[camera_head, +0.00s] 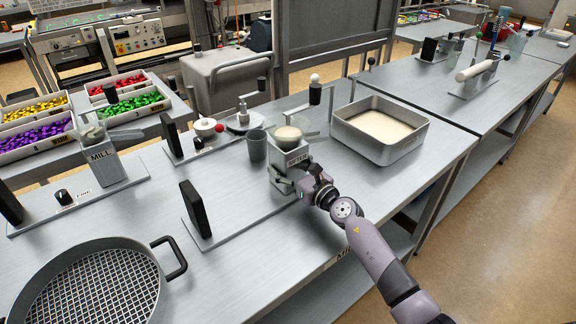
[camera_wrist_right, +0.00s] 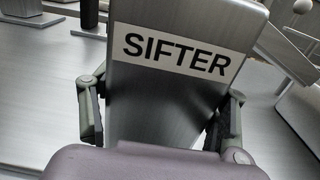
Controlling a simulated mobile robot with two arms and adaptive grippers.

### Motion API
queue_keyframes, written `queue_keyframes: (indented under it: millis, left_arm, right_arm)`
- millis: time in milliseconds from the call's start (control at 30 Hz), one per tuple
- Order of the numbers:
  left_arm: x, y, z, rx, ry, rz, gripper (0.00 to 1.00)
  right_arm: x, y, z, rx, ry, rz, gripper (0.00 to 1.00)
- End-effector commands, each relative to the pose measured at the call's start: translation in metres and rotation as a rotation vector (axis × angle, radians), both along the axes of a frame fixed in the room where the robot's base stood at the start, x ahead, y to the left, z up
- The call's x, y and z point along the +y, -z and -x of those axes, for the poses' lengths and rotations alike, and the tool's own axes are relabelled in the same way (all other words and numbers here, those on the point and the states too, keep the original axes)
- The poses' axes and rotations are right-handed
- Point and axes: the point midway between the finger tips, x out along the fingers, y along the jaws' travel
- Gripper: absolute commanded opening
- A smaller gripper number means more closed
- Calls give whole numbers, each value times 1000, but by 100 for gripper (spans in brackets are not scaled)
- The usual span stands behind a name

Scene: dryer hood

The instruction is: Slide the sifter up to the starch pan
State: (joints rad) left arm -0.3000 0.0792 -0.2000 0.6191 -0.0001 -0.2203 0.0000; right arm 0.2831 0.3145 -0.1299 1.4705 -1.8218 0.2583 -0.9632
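The sifter (camera_head: 279,178) is a grey metal box with a white SIFTER label and a round top with pale contents. It stands upright at the right end of a flat metal plate (camera_head: 228,217). My right gripper (camera_head: 304,184) is at its front. In the right wrist view the sifter (camera_wrist_right: 158,105) fills the space between the fingers of the gripper (camera_wrist_right: 160,120), with a dark pad against each side. The starch pan (camera_head: 404,150), a rectangular metal pan of white powder, stands to the right, apart from the sifter. My left gripper is not in view.
A grey cup (camera_head: 257,146) stands just left of the sifter. A black upright panel (camera_head: 195,209) rises from the plate. A strip of bare counter (camera_head: 345,178) lies between sifter and pan.

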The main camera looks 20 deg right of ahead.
Motion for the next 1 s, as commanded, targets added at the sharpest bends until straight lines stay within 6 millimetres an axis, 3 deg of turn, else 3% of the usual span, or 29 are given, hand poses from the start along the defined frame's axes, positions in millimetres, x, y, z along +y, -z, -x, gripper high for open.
queue_keyframes:
  millis: [900, 1000]
  left_arm:
    - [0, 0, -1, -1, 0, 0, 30]
    - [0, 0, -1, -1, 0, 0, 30]
  right_arm:
    - [0, 0, 0, 1, 0, 0, 5]
    - [0, 0, 0, 1, 0, 0, 5]
